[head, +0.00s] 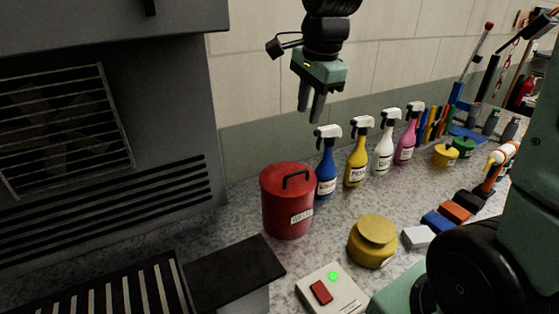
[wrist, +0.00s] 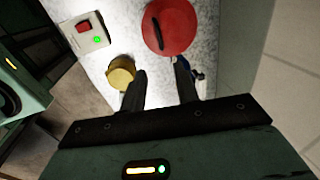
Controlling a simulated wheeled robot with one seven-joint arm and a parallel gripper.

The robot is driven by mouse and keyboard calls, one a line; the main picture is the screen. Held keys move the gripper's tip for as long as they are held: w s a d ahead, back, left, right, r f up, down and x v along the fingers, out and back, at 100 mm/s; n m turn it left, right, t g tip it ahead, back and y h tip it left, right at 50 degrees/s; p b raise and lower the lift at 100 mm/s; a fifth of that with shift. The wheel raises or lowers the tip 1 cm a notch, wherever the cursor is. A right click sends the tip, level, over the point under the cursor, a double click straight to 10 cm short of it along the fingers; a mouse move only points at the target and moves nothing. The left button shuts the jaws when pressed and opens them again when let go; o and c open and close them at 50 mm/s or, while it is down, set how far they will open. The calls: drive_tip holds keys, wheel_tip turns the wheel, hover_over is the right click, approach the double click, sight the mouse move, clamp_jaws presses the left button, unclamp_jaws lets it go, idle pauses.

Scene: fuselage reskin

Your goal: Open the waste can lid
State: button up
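The red waste can (head: 287,212) stands on the speckled counter with its lid on, and a black loop handle (head: 297,179) is on top of the lid. A white label is on its front. My gripper (head: 310,118) hangs above and slightly right of the can, pointing down, above the spray bottles. In the wrist view, my gripper (wrist: 160,78) has its two fingers apart with nothing between them. The red lid (wrist: 178,22) with its dark handle (wrist: 157,34) lies beyond the fingertips in that view.
A blue spray bottle (head: 326,168) stands close right of the can, with yellow, white and pink ones beyond. A yellow round container (head: 372,241) is in front right. A control box (head: 332,290) with a red switch and green light is nearer. A dark machine (head: 105,110) fills the left.

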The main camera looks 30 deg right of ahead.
sight(296, 173)
drive_tip(key=w+f, duration=0.1)
drive_tip(key=f, duration=0.4)
drive_tip(key=w+f+p, duration=0.1)
drive_tip(key=f, duration=0.5)
drive_tip(key=w+f+p, duration=0.1)
drive_tip(key=f, duration=0.4)
drive_tip(key=shift+f, duration=0.35)
clamp_jaws()
